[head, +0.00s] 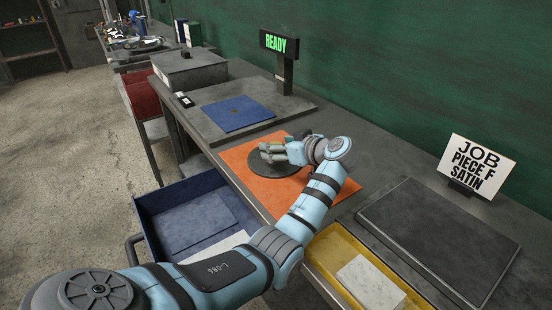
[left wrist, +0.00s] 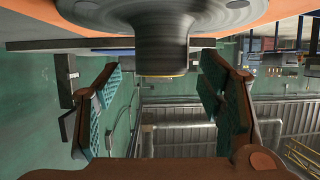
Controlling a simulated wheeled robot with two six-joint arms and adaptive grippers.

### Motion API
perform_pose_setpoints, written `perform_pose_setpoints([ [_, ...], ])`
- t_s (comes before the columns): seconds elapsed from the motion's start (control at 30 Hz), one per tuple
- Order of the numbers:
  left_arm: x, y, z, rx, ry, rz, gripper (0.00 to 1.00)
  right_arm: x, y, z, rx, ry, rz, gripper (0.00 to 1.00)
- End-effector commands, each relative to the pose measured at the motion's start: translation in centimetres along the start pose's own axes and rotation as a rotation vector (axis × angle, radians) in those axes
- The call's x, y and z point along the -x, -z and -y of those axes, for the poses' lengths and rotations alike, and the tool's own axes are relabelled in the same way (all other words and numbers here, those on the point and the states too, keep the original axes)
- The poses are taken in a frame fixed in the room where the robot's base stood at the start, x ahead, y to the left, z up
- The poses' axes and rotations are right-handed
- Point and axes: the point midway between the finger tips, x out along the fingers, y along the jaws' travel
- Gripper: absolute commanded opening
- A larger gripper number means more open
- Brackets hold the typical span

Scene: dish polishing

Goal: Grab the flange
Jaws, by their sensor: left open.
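The flange is a dark grey metal piece with a wide round disc (head: 268,168) lying on an orange mat (head: 297,193). In the left wrist view its cylindrical hub (left wrist: 161,52) stands out from the disc at the top of the picture, which looks upside down. My left gripper (head: 266,152) is over the disc in the head view and hides the hub there. In the left wrist view my left gripper (left wrist: 160,82) is open, its teal-padded fingers to either side of the hub with gaps showing. My right gripper is in neither view.
A blue mat (head: 237,114) lies on a grey board behind. A READY sign (head: 279,43) and a JOB PIECE F SATIN card (head: 478,165) stand along the wall. Blue (head: 143,213) and yellow (head: 325,278) drawers are open at the front. A dark slab (head: 440,240) lies right.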

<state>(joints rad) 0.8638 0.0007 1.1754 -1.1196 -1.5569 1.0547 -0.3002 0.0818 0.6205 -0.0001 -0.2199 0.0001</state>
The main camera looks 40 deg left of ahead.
Motion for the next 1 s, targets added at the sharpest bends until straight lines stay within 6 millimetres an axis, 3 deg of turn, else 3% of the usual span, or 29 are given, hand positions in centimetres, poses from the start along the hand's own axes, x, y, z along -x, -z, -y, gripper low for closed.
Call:
perform_pose_setpoints([
  [0.1,-1.62,-0.13,0.03,-0.002,0.001,0.0,0.62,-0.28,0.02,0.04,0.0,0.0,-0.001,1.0],
  [0.3,-1.75,-0.1,-0.03,-0.001,-0.001,0.001,0.62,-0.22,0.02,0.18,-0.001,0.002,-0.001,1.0],
  [0.7,-1.71,-0.09,-0.03,-0.001,-0.001,0.0,0.0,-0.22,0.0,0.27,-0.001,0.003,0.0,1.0],
  [1.0,-1.66,0.2,-0.05,0.003,-0.003,-0.005,0.0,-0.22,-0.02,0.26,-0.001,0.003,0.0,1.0],
])
